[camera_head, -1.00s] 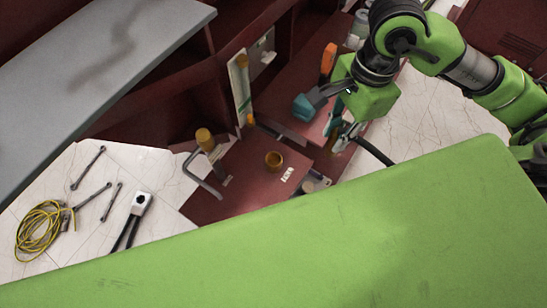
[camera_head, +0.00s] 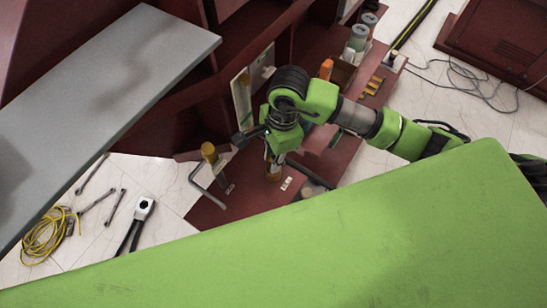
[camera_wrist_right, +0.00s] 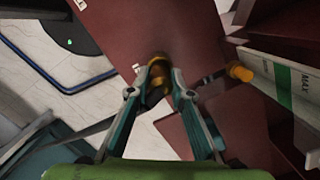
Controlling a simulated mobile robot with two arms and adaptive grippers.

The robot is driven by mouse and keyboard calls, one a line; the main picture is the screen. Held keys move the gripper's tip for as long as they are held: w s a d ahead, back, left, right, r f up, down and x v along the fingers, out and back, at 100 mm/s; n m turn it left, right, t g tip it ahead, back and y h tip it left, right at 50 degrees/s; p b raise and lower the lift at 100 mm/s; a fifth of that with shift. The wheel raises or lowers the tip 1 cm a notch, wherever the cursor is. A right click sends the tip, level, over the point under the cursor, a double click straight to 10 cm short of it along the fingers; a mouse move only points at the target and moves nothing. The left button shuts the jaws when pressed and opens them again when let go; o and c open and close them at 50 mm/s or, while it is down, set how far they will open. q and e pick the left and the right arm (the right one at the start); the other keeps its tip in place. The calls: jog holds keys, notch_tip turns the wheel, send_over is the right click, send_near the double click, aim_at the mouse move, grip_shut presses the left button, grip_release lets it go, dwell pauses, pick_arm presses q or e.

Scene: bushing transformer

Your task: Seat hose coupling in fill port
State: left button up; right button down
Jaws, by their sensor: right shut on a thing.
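My right gripper (camera_head: 272,165) is over the dark red plate (camera_head: 235,200) in the head view, right at the brass fill port (camera_head: 274,173). In the right wrist view the gripper (camera_wrist_right: 160,80) is shut on a brass piece (camera_wrist_right: 156,92), which I take for the hose coupling. More brass (camera_wrist_right: 159,62) shows just beyond the fingertips, in line with it. The coupling and port overlap in both views, so I cannot tell whether it is inside the port or only touching its rim. My left gripper is not in view.
A brass-topped post (camera_head: 208,151) with a bent grey pipe (camera_head: 207,186) stands left of the port. A gauge panel marked MAX (camera_wrist_right: 290,88) stands close by. An orange-handled tool (camera_head: 326,69) and jars (camera_head: 358,38) are farther back. Tools and yellow cable (camera_head: 42,238) lie at left.

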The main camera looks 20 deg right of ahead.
jog(key=shift+f, duration=0.9)
jog(key=c, duration=1.8)
grip_release()
jog(key=shift+w+d+r, duration=0.1)
jog(key=shift+d+r, duration=0.05)
jog(key=shift+r, duration=0.45)
jog(key=r, duration=0.3)
jog(key=d+r+b, duration=0.1)
jog(key=r, duration=0.3)
jog(key=r+b, duration=0.1)
jog(key=r, duration=0.3)
jog(key=shift+d, duration=0.15)
jog(key=shift+f, duration=0.15)
